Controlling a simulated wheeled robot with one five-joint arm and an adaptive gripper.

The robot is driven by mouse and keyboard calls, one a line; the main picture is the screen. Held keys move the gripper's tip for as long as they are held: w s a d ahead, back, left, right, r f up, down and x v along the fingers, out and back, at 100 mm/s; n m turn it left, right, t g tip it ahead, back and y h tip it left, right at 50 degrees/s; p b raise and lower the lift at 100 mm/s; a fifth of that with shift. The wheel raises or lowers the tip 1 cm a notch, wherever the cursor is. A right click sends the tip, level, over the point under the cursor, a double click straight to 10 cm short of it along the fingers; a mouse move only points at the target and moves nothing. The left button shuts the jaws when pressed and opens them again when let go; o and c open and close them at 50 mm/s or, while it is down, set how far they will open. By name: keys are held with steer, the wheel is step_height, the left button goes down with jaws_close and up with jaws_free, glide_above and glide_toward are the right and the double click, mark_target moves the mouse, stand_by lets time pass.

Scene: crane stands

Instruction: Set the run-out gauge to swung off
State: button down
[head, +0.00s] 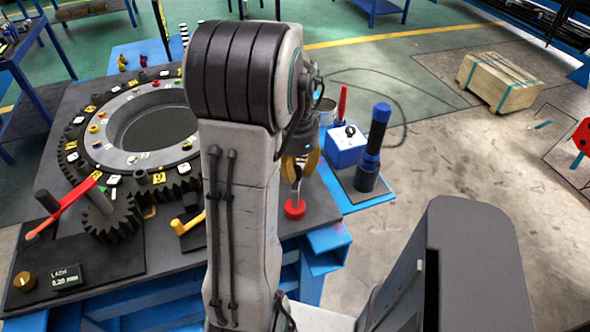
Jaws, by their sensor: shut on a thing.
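My gripper (300,152) hangs from the wrist to the right of my upright arm, over the right part of the dark plate. It is shut on what looks like the run-out gauge, a piece with a pale stem and a round red foot (295,209). The upper part of this piece is largely hidden by the gripper and its brass-coloured parts. My arm hides the plate to the left of it. The large toothed ring (100,140) with a pale grey top lies to the left, partly behind my arm.
A display (66,278) reads 0.20 mm. Right of my gripper are a blue box (345,150) and a blue-and-black upright cylinder (373,150). A wooden crate (500,82) sits on the floor.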

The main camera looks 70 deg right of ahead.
steer(key=shift+m, duration=0.3)
steer(key=c, duration=1.1)
jaws_free()
steer(key=shift+s, duration=0.1)
step_height(320, 180, up, 12)
stand_by(0.7)
